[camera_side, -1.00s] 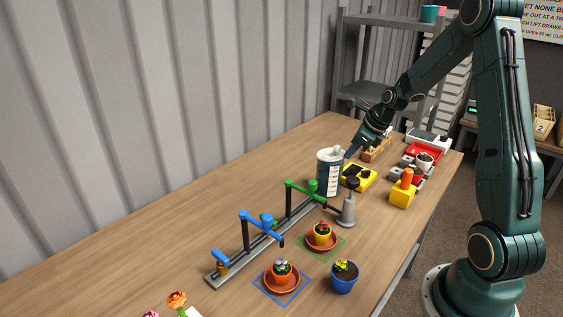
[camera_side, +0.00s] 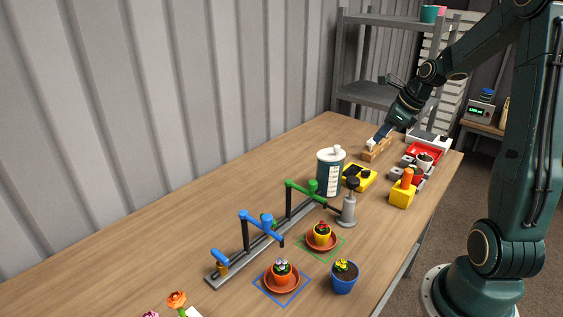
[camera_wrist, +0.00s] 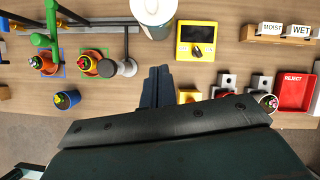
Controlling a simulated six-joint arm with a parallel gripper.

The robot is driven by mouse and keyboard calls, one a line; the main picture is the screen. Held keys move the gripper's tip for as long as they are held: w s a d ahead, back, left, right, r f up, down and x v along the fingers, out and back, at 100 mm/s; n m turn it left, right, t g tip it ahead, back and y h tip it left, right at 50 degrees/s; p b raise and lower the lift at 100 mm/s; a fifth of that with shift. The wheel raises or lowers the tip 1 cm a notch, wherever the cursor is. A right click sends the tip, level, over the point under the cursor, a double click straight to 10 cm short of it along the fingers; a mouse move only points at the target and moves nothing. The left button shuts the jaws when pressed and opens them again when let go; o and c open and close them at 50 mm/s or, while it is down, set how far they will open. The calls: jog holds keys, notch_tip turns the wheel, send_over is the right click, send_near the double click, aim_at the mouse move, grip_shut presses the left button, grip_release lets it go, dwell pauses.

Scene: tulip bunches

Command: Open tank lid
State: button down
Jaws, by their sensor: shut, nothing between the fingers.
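The tank (camera_side: 329,178) is a cylinder with a marked white strip on a dark body, standing upright behind the green tap. Its white lid (camera_side: 326,156) with a small knob is on top. In the wrist view the tank's white top (camera_wrist: 153,14) is cut by the upper edge. My gripper (camera_side: 379,136) is shut and empty, right of and beyond the tank, apart from it, above the wooden card holder. In the wrist view its dark fingers (camera_wrist: 157,72) are together, just below the tank.
A yellow device (camera_side: 359,178) stands right of the tank. The wooden card holder (camera_wrist: 275,35) and red reject tray (camera_wrist: 296,93) lie farther right. A grey pump-like post (camera_side: 348,208), green tap (camera_side: 304,187) and blue tap (camera_side: 258,226) stand nearby. The back-left table is clear.

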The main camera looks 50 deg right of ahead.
jog(key=shift+s+r, duration=0.1)
jog(key=shift+r, duration=0.15)
jog(key=s+a+r+n, duration=0.1)
jog(key=a+r+n, duration=0.2)
jog(key=a+n, duration=0.45)
jog(key=s+a+r+n, duration=0.1)
jog(key=a+r+n, duration=0.3)
jog(key=a+n, duration=0.35)
jog(key=s+a+r+n, duration=0.2)
jog(key=s+a+n, duration=0.9)
jog(key=n, duration=0.7)
jog(key=shift+s+a+h, duration=0.3)
jog(key=shift+s+a, duration=0.05)
jog(key=shift+s, duration=0.5)
